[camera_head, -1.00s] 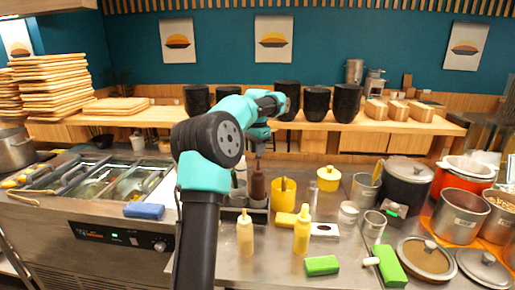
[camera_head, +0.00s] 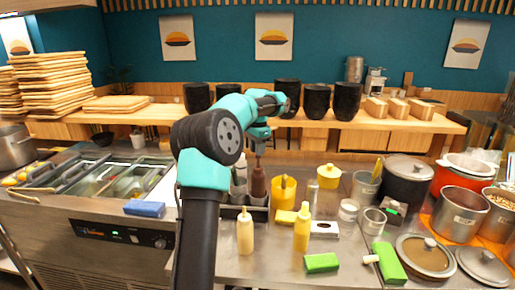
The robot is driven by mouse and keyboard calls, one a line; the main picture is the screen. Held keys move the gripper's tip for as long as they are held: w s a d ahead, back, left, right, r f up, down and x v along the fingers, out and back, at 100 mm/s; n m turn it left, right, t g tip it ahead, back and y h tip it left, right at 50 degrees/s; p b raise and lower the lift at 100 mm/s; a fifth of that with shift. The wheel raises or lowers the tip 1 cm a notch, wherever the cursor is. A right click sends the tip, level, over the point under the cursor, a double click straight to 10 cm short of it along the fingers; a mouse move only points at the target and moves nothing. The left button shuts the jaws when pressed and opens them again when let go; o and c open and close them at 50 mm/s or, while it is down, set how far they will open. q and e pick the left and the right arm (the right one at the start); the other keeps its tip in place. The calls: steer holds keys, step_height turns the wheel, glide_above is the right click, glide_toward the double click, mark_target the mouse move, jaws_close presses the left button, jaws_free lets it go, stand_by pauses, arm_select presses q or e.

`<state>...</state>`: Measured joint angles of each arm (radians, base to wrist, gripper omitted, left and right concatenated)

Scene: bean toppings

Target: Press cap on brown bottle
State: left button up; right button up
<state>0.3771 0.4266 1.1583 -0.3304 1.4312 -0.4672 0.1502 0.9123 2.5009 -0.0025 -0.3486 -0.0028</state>
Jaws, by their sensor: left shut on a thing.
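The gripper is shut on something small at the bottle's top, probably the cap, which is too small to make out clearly. A pale bottle (camera_head: 239,172) stands just left of the brown one, partly hidden by my left arm. My right gripper does not show.
A yellow cup (camera_head: 283,196) stands right of the brown bottle. A cream bottle (camera_head: 245,236) and a yellow bottle (camera_head: 302,232) stand in front. Green sponges (camera_head: 321,263), a blue sponge (camera_head: 144,209) and several pots lie around. The counter's front middle has free room.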

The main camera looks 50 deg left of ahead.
arm_select(q)
steer(key=shift+f, duration=1.9)
stand_by(0.4)
steer(key=o, duration=1.2)
steer(key=shift+r, duration=0.15)
steer(key=shift+r, duration=3.15)
steer(key=shift+c, duration=0.2)
jaws_close()
